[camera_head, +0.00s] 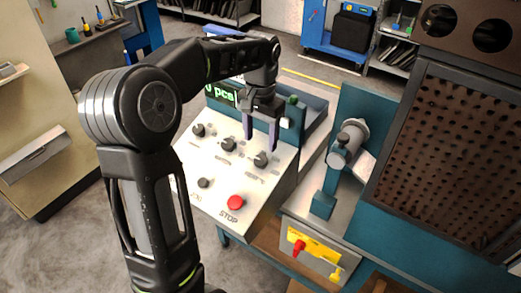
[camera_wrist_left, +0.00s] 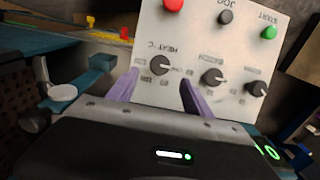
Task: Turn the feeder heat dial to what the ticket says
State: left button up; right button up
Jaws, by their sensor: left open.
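The feeder heat dial (camera_head: 261,159) is a black knob at the right end of the row of knobs on the sloped white control panel (camera_head: 212,178). In the left wrist view the heat dial (camera_wrist_left: 160,65) shows upside down, with "HEAT °C" and a ring of numbers, too small to read surely. My left gripper (camera_head: 260,143) is just above the dial, its purple fingers pointing down at the panel. In the wrist view the open fingers (camera_wrist_left: 159,79) stand either side of the dial, apparently not touching it. No readable ticket shows. My right gripper is out of view.
Two more black knobs (camera_head: 228,145) (camera_head: 198,130) share the dial's row. A smaller knob (camera_head: 203,183) and red stop button (camera_head: 235,202) sit nearer the front. A teal machine with a perforated guard (camera_head: 437,150) stands right.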

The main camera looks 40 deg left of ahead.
aim_at(261, 159)
pick_arm(q)
jog(key=shift+f+p, duration=0.6)
jog(key=shift+f, duration=3.35)
jog(key=shift+c, duration=0.3)
grip_shut()
